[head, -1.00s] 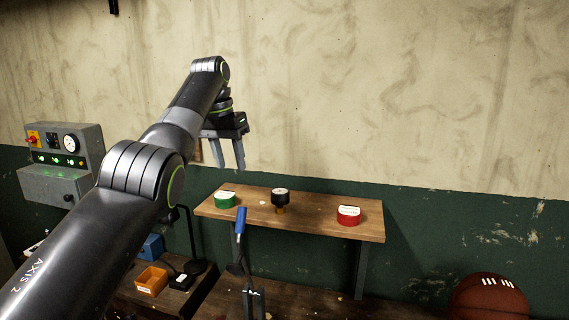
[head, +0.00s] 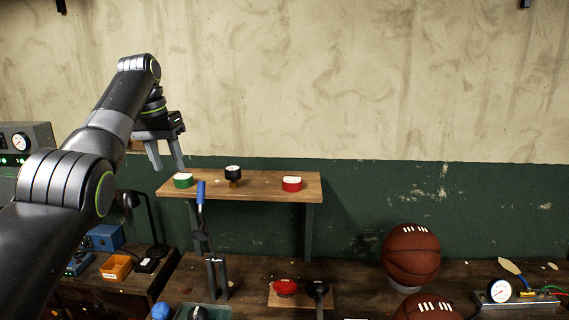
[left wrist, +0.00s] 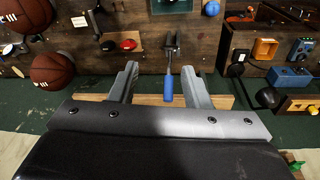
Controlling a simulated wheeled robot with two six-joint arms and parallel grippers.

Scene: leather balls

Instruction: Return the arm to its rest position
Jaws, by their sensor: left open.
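My left arm comes in from the left in the head view, raised against the wall. Its gripper (head: 165,155) is open and empty, hanging a little above the left end of the wooden shelf (head: 262,184). In the left wrist view the two fingers (left wrist: 160,85) stand apart, with a blue-handled lever (left wrist: 168,85) showing between them, farther off. That lever also shows in the head view (head: 201,215). My right gripper does not show.
On the shelf are a green tin (head: 183,181), a black-topped item (head: 233,174) and a red tin (head: 292,184). Basketballs (head: 411,254), an orange bin (head: 116,267) and a pressure gauge (head: 499,291) are on the benches below. The wall above the shelf is clear.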

